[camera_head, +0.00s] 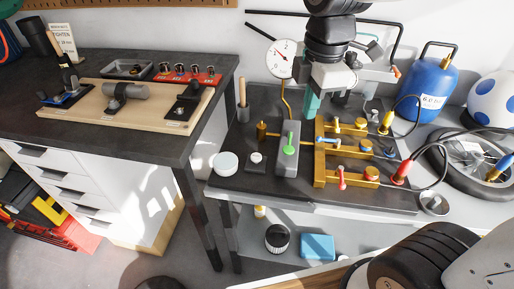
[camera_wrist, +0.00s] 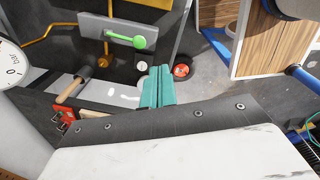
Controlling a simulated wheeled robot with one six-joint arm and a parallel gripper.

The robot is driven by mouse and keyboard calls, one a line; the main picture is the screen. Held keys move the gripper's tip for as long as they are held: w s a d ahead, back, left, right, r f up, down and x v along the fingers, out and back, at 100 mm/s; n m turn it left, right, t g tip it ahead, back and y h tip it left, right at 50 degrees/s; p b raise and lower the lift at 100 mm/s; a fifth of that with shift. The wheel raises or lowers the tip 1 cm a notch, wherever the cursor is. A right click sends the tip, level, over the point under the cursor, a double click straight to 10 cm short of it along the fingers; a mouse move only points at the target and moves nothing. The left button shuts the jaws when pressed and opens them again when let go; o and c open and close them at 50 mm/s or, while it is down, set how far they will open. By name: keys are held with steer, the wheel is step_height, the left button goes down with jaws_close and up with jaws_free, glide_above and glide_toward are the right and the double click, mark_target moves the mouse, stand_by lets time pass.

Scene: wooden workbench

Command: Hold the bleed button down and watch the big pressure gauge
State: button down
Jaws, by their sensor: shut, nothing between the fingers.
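The big pressure gauge (camera_head: 281,58) has a white round face and stands upright at the back of the bench. Its reading is too small to tell. Part of its face, with "bar" and a 0, shows at the left edge of the wrist view (camera_wrist: 10,70). A small pale round cap on a dark square base (camera_head: 256,158), left of the grey block, may be the bleed button; no label is legible. A similar round cap shows in the wrist view (camera_wrist: 142,68). My gripper (camera_head: 312,106) has teal fingers (camera_wrist: 158,88), closed together and empty, above the bench and apart from the cap.
A grey block (camera_head: 288,165) with a green lever (camera_head: 289,149) stands beside brass valve fittings (camera_head: 320,165). A white puck (camera_head: 225,163) lies to the left. A wooden-handled tool (camera_head: 242,95) stands behind. A blue gas bottle (camera_head: 428,90) and hoses crowd the right.

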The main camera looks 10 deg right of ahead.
mark_target(258, 158)
steer(key=w+a+f+n, duration=0.4)
steer(key=w+a+n, duration=0.4)
steer(key=n, duration=0.5)
steer(key=shift+a+f, duration=0.25)
steer(key=shift+f, duration=0.1)
steer(key=f, duration=1.4)
steer(key=shift+w+a, duration=0.15)
steer(key=shift+w, duration=0.1)
steer(key=shift+f+g, duration=0.3)
steer(key=shift+f, duration=0.45)
steer(key=shift+s+f, duration=0.15)
steer(key=shift+f, duration=0.05)
steer(key=shift+s+f, duration=0.1)
stand_by(3.7)
